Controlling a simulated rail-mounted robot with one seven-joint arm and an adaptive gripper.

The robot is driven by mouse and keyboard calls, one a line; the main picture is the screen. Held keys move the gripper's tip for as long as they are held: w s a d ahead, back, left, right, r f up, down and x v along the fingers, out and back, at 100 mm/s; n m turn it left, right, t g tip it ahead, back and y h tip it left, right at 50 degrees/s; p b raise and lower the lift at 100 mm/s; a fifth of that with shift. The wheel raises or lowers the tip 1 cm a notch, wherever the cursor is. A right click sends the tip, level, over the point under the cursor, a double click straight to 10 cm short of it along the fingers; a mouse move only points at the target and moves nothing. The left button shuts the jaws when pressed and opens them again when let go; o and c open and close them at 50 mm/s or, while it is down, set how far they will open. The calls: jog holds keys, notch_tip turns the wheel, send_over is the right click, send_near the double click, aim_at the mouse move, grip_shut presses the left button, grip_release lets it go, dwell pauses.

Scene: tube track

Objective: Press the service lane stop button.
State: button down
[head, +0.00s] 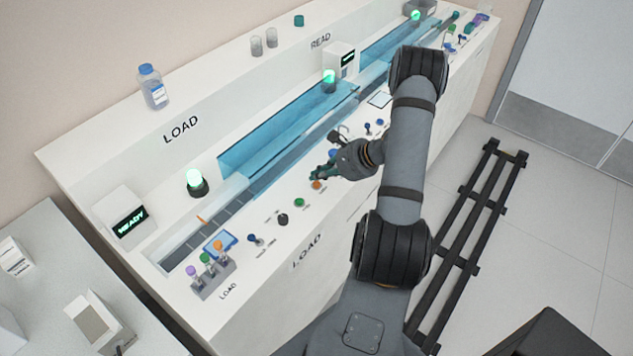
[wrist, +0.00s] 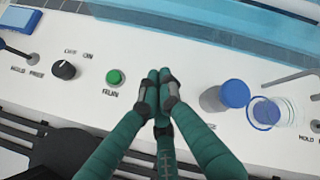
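My gripper (head: 324,172) is low over the front control ledge. In the wrist view its teal fingers (wrist: 160,85) are drawn together, with nothing seen between them. A small orange button (head: 317,185) shows just below the fingers in the head view; the fingers cover that spot in the wrist view. A green button (wrist: 115,76) marked RUN is left of the fingers, apart from them, and also shows in the head view (head: 299,202). No stop label is readable. I cannot tell whether the fingertips touch the panel.
A black OFF/ON knob (wrist: 64,70) lies farther left. Right of the fingers stand a blue-capped post (wrist: 235,93) and a clear ring-like cover (wrist: 268,112). The blue-covered track (head: 290,125) runs behind.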

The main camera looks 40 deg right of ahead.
aim_at(318, 185)
jog(key=shift+r+p, duration=1.6)
jog(key=shift+r, duration=0.95)
jog(key=shift+f, duration=0.2)
jog(key=shift+f+b, duration=0.6)
jog(key=shift+f, duration=0.1)
jog(key=r+p, duration=0.1)
jog(key=p, duration=0.3)
jog(key=shift+r, duration=0.3)
jog(key=shift+r+p, duration=1)
jog(key=shift+r, duration=0.95)
